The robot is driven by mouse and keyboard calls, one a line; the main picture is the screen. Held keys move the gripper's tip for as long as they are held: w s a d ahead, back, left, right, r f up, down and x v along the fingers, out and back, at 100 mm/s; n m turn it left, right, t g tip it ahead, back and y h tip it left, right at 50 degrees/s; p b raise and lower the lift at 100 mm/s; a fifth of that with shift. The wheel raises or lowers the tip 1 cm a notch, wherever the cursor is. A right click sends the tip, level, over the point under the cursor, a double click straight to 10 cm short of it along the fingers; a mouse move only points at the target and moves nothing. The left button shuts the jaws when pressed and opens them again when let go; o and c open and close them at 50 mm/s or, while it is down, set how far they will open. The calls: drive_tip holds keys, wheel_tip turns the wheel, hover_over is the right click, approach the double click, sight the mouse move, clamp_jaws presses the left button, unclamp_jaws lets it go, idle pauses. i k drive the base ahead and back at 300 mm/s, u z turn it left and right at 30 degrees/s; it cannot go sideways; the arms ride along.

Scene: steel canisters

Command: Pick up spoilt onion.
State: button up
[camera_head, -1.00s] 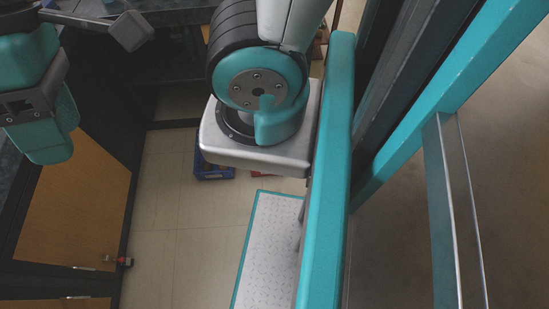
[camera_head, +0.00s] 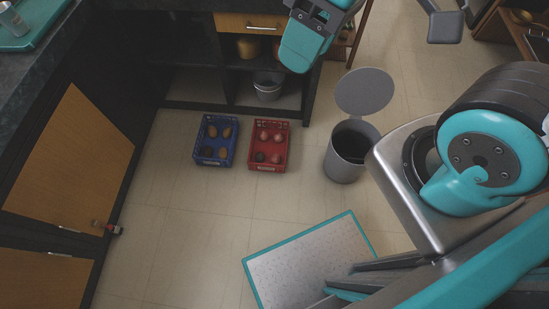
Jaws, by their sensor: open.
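A red crate (camera_head: 285,166) stands on the floor near the middle of the head view and holds several round onions. Most look reddish, like the one at its upper left (camera_head: 265,135). A darker, brownish-black one, which looks like the spoilt onion (camera_head: 260,157), lies at its lower left. My gripper (camera_head: 300,50) shows at the top centre, above and to the right of the crate in the picture. It is open, seen partly, with no object visible in it and apart from the crate.
A blue crate (camera_head: 233,160) with several potatoes, some dark, stands left of the red one. A grey bin (camera_head: 345,170) with its lid up stands to the right. Shelves with a bucket (camera_head: 268,88) are behind.

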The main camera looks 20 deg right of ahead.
sight(260, 157)
drive_tip(key=u, duration=0.8)
drive_tip(key=k, duration=1.05)
drive_tip(key=u, duration=1.1)
drive_tip(key=i, duration=1.45)
drive_tip(key=z, duration=1.1)
drive_tip(key=i, duration=0.8)
drive_tip(key=z, duration=1.4)
drive_tip(key=i, duration=0.45)
drive_tip(key=z, duration=0.4)
